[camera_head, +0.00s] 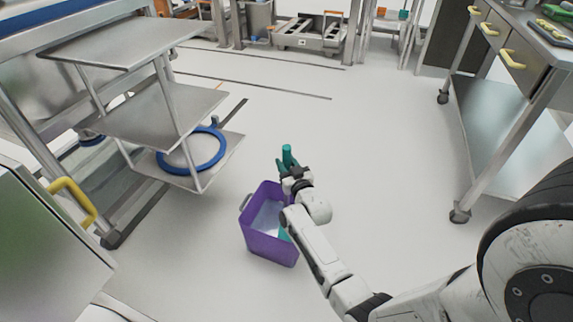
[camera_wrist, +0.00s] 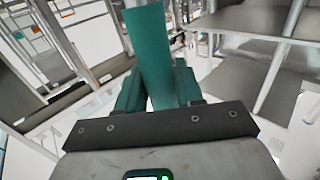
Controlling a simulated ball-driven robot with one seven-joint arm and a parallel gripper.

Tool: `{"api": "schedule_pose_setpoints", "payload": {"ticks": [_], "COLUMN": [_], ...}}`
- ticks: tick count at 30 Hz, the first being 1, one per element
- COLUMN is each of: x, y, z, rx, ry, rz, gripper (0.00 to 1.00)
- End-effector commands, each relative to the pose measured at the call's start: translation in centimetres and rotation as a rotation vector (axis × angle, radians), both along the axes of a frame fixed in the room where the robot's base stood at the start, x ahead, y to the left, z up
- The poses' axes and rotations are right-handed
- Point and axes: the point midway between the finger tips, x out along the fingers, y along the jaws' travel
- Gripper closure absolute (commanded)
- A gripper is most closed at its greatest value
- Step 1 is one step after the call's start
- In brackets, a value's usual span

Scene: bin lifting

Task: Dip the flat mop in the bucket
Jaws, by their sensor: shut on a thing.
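The purple bucket (camera_head: 268,244) stands on the floor at the centre of the head view, with a pale surface visible inside it. My gripper (camera_head: 287,170) is above the bucket's far right rim. It is shut on the teal handle of the flat mop (camera_head: 288,151), whose top sticks up past the fingers. Another teal part shows lower down, inside the bucket near its right wall. The mop's head is hidden by the bucket and my arm. In the wrist view the teal handle (camera_wrist: 150,45) rises between the teal fingers of my gripper (camera_wrist: 158,90).
A steel shelf cart (camera_head: 160,115) with a blue ring (camera_head: 192,150) on its lowest shelf stands at the left. A steel table with drawers (camera_head: 500,100) on castors stands at the right.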

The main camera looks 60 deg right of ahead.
Motion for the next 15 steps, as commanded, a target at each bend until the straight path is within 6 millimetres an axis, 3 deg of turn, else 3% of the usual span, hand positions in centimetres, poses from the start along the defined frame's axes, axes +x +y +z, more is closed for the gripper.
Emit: {"api": "schedule_pose_setpoints", "payload": {"ticks": [1, 15], "x": [0.1, 0.1], "y": [0.0, 0.0], "z": [1.3, 6.1], "rx": [-0.003, -0.003], "ry": [-0.003, -0.003], "rz": [0.000, 0.000], "gripper": [0.94, 0.94]}}
